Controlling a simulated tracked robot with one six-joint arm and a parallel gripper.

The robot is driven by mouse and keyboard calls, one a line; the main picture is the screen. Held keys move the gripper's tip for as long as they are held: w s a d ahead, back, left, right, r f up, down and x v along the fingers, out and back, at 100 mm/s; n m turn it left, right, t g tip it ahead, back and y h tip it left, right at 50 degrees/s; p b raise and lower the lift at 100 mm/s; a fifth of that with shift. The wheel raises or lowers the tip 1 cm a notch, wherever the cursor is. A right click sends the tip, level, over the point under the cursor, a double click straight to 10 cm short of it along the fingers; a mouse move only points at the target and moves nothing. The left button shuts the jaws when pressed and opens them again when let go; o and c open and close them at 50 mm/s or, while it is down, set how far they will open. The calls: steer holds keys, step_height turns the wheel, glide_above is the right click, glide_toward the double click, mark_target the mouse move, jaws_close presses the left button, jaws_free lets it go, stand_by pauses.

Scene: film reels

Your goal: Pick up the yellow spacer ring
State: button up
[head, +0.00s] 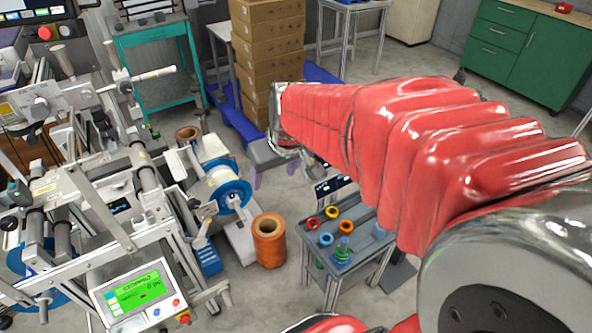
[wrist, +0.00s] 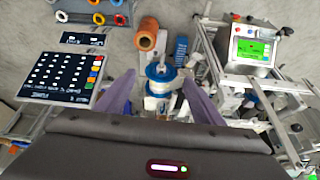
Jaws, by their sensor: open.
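The yellow spacer ring (head: 332,212) appears to be the yellow-orange ring on the top of the small grey cart, near its far edge. It also shows near the top of the wrist view (wrist: 99,19), small and partly blurred. A red ring (head: 312,223) and a blue ring (head: 326,239) lie close to it on the same cart. My gripper (head: 274,173) is in the air to the left of and beyond the cart, partly hidden by my red-sleeved arm. In the wrist view its purple fingers (wrist: 160,98) are spread apart with nothing held, well away from the ring.
The grey cart (head: 352,260) also carries a green peg piece (head: 343,246). An orange reel (head: 269,240) stands on the floor left of the cart. A winding machine (head: 130,215) fills the left side. A dark panel (wrist: 65,78) with white marks stands beside the cart.

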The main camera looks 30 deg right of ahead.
steer(key=w+d+f+m+g, duration=0.1)
steer(key=w+d+f, duration=0.3)
steer(key=d+f, duration=0.7)
steer(key=w+d+f, duration=0.5)
steer(key=d+f, duration=0.6)
steer(key=s+d+f, duration=0.2)
steer(key=d+f, duration=0.4)
steer(key=f, duration=0.3)
steer(key=shift+d+f+m+h, duration=0.3)
steer(key=shift+f+m, duration=0.1)
steer(key=shift+s, duration=0.1)
glide_above(335, 216)
steer(key=shift+g, duration=0.3)
step_height(335, 216, down, 8)
steer(key=shift+f, duration=0.1)
